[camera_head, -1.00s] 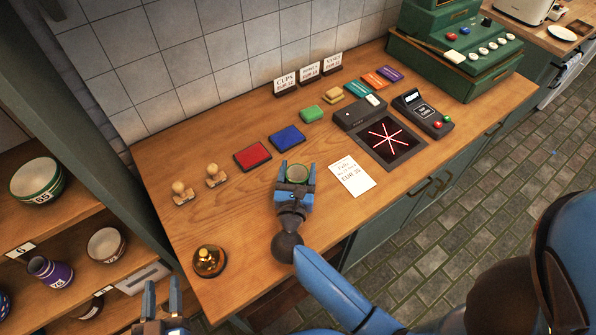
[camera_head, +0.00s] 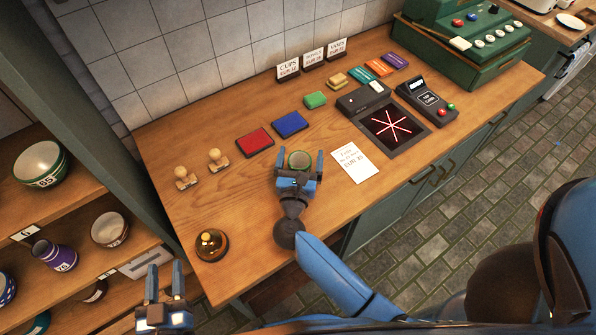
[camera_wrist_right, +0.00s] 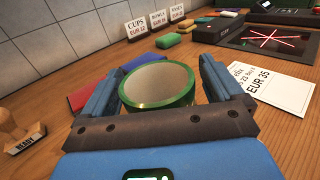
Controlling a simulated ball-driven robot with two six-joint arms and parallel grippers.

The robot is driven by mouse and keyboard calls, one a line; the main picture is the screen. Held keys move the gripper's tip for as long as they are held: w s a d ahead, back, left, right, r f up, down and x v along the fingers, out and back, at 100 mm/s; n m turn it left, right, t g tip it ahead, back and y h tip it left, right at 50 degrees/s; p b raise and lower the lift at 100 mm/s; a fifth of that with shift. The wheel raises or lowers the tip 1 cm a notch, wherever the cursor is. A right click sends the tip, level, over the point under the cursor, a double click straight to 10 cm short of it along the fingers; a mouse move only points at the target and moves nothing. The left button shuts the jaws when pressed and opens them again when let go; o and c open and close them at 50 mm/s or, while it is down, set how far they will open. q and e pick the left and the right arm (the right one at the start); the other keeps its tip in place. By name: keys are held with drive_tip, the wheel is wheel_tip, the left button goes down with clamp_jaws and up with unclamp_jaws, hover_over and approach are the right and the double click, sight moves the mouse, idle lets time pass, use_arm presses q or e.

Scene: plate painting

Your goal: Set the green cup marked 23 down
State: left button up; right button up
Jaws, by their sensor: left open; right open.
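The green cup (camera_head: 299,160), with a pale inside and a green rim, stands upright on the wooden counter. It also shows in the right wrist view (camera_wrist_right: 158,84). Any number on it is not visible. My right gripper (camera_head: 299,166) is open, with one finger on each side of the cup. In the right wrist view small gaps show between the fingers and the cup. My left gripper (camera_head: 165,284) is open and empty, at the lower left, in front of the shelves and apart from the counter things.
A price card (camera_head: 353,162) lies right of the cup. Blue (camera_head: 290,124) and red (camera_head: 255,141) pads lie behind it. A scanner plate (camera_head: 394,129), two stamps (camera_head: 218,160) and a brass bell (camera_head: 211,244) stand around. Bare counter lies left of the cup.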

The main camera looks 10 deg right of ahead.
drive_tip(key=shift+s+a, duration=0.15)
drive_tip(key=shift+s, duration=0.15)
drive_tip(key=b+v, duration=0.3)
drive_tip(key=v, duration=0.7)
drive_tip(key=shift+a, duration=0.1)
drive_tip(key=shift+s+a+r, duration=0.1)
drive_tip(key=shift+s+a, duration=0.05)
drive_tip(key=shift+s, duration=0.5)
drive_tip(key=s+d+r+n+t+y, duration=0.1)
drive_tip(key=s+d+r+n+t, duration=0.2)
drive_tip(key=d+n, duration=0.45)
drive_tip(key=s+d+r+n+t+y, duration=0.1)
drive_tip(key=s+d+r+n+t, duration=0.2)
drive_tip(key=n, duration=0.8)
drive_tip(key=s+d+f+n+g+y, duration=0.1)
drive_tip(key=s+f+n+g+y, duration=0.1)
drive_tip(key=n, duration=0.8)
drive_tip(key=s+d+f+n+g+y, duration=0.1)
drive_tip(key=s+d+f+n+g, duration=0.1)
drive_tip(key=n, duration=0.9)
drive_tip(key=shift+s+d+f+g+y, duration=0.25)
drive_tip(key=shift+s+f+g+y, duration=0.25)
drive_tip(key=shift+s+f, duration=0.9)
drive_tip(key=shift+s+r+n, duration=0.25)
drive_tip(key=shift+s+r, duration=0.1)
drive_tip(key=shift+r, duration=0.05)
